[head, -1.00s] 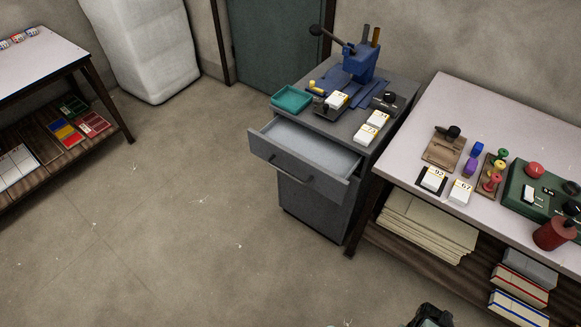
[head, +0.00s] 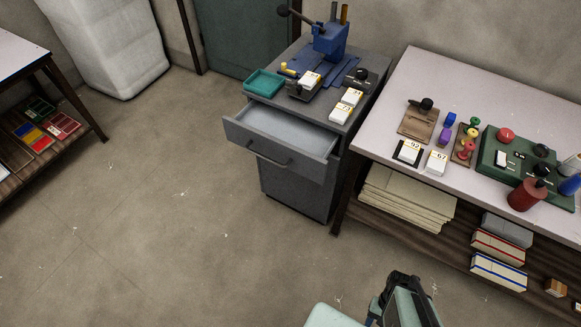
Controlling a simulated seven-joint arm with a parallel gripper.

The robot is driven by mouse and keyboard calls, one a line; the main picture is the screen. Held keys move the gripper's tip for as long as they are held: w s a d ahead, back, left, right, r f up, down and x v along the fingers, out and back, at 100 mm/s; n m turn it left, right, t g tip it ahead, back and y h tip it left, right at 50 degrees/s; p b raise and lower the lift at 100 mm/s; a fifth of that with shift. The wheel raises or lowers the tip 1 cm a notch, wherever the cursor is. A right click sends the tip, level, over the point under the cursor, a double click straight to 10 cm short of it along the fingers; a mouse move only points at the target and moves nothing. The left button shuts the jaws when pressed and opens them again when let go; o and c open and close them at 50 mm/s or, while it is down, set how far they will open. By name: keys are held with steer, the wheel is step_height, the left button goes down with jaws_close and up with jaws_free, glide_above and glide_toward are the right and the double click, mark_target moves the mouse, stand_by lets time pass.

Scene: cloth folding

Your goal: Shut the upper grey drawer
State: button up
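The upper grey drawer (head: 310,163) is pulled out of the grey cabinet (head: 292,193), and its inside looks empty. A dark bar handle (head: 268,156) runs along its front. The cabinet front below the drawer is closed. My gripper (head: 405,287) is dark and stands at the bottom edge, right of centre, below and to the right of the drawer and well apart from it. Its fingers cannot be made out clearly, and I see nothing held.
On the cabinet top stand a blue lever press (head: 328,45), a teal tray (head: 264,83) and white card stacks. The light-topped table (head: 455,95) stands close on the cabinet's right, with stamps above and paper (head: 405,200) below. The floor (head: 160,220) before and left of the drawer is clear.

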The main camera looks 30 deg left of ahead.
steer(key=a+n, duration=0.1)
steer(key=a, duration=0.1)
steer(key=w+a+n+h, duration=0.1)
steer(key=a, duration=0.2)
steer(key=a+r+n+t, duration=0.1)
steer(key=a, duration=0.1)
steer(key=shift+w+a+n+h, duration=0.2)
steer(key=shift+n+h, duration=0.1)
steer(key=shift+h, duration=0.1)
jaws_close()
steer(key=a+r+n+t+h, duration=0.1)
steer(key=a+r+n+t, duration=0.2)
steer(key=a, duration=0.5)
steer(key=s+a+r+n+t, duration=0.1)
steer(key=a+r+n+t, duration=0.1)
steer(key=a+n+t, duration=0.45)
steer(key=a+r+n+h, duration=0.1)
steer(key=a+r+n, duration=0.15)
steer(key=a, duration=0.75)
steer(key=n+t+y, duration=0.5)
steer(key=n+t, duration=0.9)
steer(key=n, duration=0.5)
glide_toward(301, 165)
steer(key=shift+w+a+f, duration=0.1)
steer(key=shift+w, duration=1.6)
steer(key=shift+w+f, duration=0.1)
steer(key=shift+w, duration=1.6)
